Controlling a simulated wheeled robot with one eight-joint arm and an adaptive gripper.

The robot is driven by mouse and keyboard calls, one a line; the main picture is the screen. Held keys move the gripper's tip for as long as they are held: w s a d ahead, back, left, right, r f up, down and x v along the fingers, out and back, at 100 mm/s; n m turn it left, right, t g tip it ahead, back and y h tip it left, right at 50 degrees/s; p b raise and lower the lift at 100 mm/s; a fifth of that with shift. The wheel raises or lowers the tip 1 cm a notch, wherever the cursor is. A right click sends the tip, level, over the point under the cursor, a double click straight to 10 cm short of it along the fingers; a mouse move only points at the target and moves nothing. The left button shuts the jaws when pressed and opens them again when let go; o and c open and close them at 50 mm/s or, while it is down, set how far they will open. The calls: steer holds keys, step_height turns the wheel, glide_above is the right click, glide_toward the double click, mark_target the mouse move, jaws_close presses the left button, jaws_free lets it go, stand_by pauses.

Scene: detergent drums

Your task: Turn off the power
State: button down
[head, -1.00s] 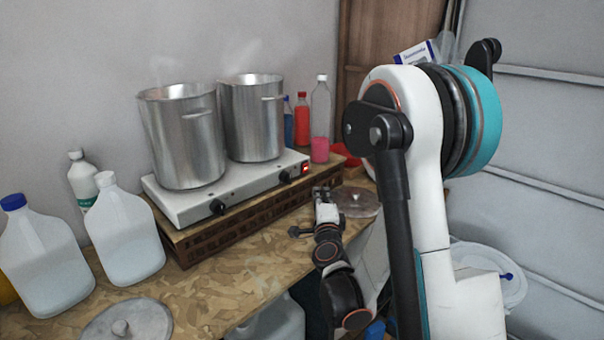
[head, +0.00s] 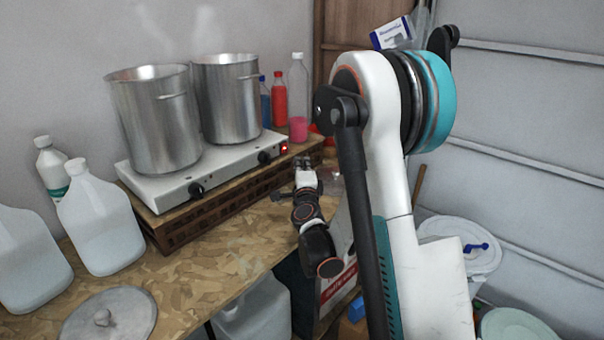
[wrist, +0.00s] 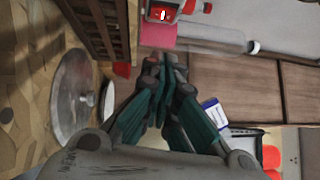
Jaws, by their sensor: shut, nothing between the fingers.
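The white double hotplate (head: 200,170) stands on a brown slatted crate, with two steel pots, left (head: 155,120) and right (head: 228,98), on it. A small red power switch (head: 284,149) sits at the right end of its front, beyond two black knobs; it looks lit. In the wrist view my gripper's fingers (wrist: 164,62) are together and empty, pointing towards the switch side.
A bottle with pink liquid (head: 298,100) and a red bottle (head: 280,100) stand behind the hotplate's right end. White jugs (head: 100,220) stand at left. A lid (head: 110,315) lies on the front of the wooden table.

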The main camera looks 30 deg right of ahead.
mark_target(285, 148)
steer(key=w+b, duration=0.1)
steer(key=w, duration=0.6)
steer(key=shift+w+d+r+b, duration=0.15)
steer(key=shift+r+b, duration=0.2)
steer(key=shift+r, duration=0.05)
steer(key=shift+w+r, duration=0.2)
steer(key=shift+w, duration=0.05)
